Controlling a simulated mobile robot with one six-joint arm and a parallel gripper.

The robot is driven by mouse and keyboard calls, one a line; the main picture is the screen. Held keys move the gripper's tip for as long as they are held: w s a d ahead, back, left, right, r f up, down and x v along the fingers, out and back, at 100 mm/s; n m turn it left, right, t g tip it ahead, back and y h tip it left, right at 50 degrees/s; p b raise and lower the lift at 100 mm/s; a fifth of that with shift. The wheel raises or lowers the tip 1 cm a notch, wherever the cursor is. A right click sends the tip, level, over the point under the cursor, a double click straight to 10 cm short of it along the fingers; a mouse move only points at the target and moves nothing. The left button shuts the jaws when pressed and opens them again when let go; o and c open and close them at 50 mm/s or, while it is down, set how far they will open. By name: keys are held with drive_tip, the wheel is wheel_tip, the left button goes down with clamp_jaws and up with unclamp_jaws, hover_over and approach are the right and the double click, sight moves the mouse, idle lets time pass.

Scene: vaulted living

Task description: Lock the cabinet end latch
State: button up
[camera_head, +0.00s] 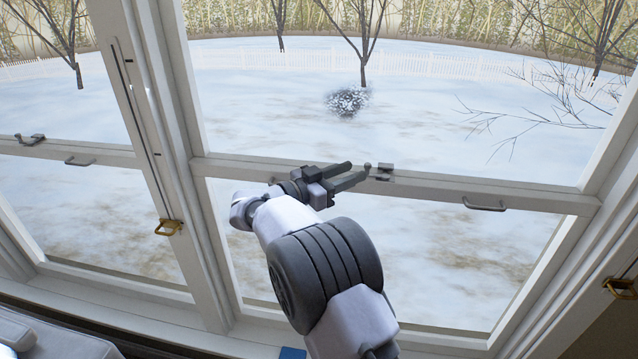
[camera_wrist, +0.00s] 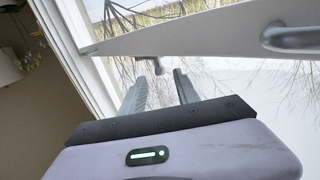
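No cabinet shows; the latch near my gripper is a small dark sash latch (camera_head: 382,169) on the middle rail of the window. Its small knob or lever end points left. In the wrist view the grey latch (camera_wrist: 150,62) hangs at the rail just beyond my fingertips. My gripper (camera_head: 358,170) is open and empty, its two fingers pointing right toward the latch. In the wrist view the gripper (camera_wrist: 160,74) has a clear gap between its fingers. Whether a finger touches the latch cannot be told.
A similar latch (camera_head: 29,139) sits on the left window's rail. Grey pull handles (camera_head: 484,205) are below the rails. Brass catches (camera_head: 168,227) are on the frames, one more at the right (camera_head: 620,287). The glass and frame stand close behind my arm.

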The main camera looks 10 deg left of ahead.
drive_tip(key=v, duration=1.1)
drive_tip(key=shift+s+a, duration=0.15)
drive_tip(key=w+d+r+m+t+y+b, duration=0.1)
drive_tip(key=w+d+r+t+y+b, duration=0.2)
drive_tip(key=w+d+r+y+b, duration=0.25)
drive_tip(key=d+r+n+t+y+b, duration=0.1)
drive_tip(key=d+r+n+y+b, duration=0.15)
drive_tip(key=d+r+y, duration=0.4)
drive_tip(key=s+d+f+n+g+y+b, duration=0.1)
drive_tip(key=s+d+f+g+b, duration=0.1)
drive_tip(key=s+f, duration=0.6)
drive_tip(key=s+d+f+n+g+y+b, duration=0.1)
drive_tip(key=s+d+f+g, duration=0.4)
drive_tip(key=s, duration=1.2)
drive_tip(key=s+d+f+n+g+y+b, duration=0.1)
drive_tip(key=s+d+f+g+b, duration=0.2)
drive_tip(key=s+f, duration=1)
drive_tip(key=shift+d+g, duration=0.4)
drive_tip(key=shift+d, duration=0.6)
